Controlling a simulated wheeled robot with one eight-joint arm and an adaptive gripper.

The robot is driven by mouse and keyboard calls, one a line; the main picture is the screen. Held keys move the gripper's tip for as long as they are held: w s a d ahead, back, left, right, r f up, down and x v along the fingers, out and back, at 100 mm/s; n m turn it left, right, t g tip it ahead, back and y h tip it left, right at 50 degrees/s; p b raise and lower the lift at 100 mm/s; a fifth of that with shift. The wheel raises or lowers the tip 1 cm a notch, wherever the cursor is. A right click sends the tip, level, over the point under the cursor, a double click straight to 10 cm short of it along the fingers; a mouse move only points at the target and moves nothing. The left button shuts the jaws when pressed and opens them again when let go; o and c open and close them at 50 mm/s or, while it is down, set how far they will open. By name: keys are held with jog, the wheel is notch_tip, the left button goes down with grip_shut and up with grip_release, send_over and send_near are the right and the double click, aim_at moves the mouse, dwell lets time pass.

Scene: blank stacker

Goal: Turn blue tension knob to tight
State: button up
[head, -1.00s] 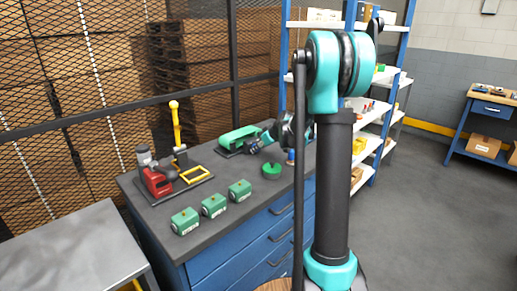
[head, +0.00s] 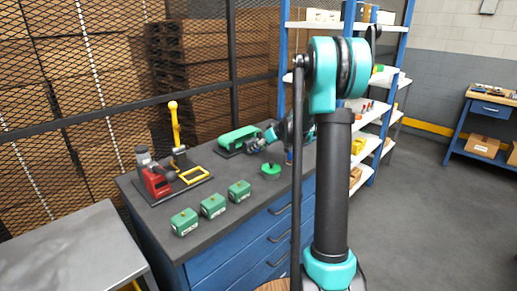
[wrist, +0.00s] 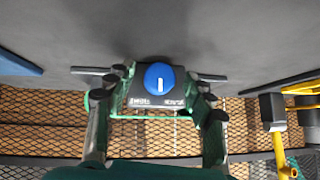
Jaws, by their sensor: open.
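The blue tension knob (wrist: 159,77) shows in the wrist view as a round disc with a white pointer line, pointing nearly straight up and down in the picture. It sits on a dark plate of a green device, with small white labels at lower left and lower right, too blurred to read. My gripper (wrist: 160,88) is open, with one finger on each side of the knob and gaps between. In the head view my gripper (head: 254,146) is beside the green device (head: 239,137) at the bench's back; the knob is hidden there.
A mesh fence is behind. A shelf rack (head: 372,137) stands to the right.

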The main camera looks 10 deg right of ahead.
jog(key=shift+s+r, duration=0.1)
jog(key=v, duration=1.1)
jog(key=shift+s+d+r, duration=0.15)
jog(key=shift+d+r, duration=0.05)
jog(key=shift+r, duration=0.1)
notch_tip(320, 180, up, 8)
jog(key=w+g+h, duration=0.2)
jog(key=w+g, duration=0.1)
jog(key=g, duration=0.1)
jog(key=x, duration=1.7)
jog(key=shift+s+f, duration=0.1)
jog(key=shift+f, duration=0.3)
jog(key=shift+c, duration=0.5)
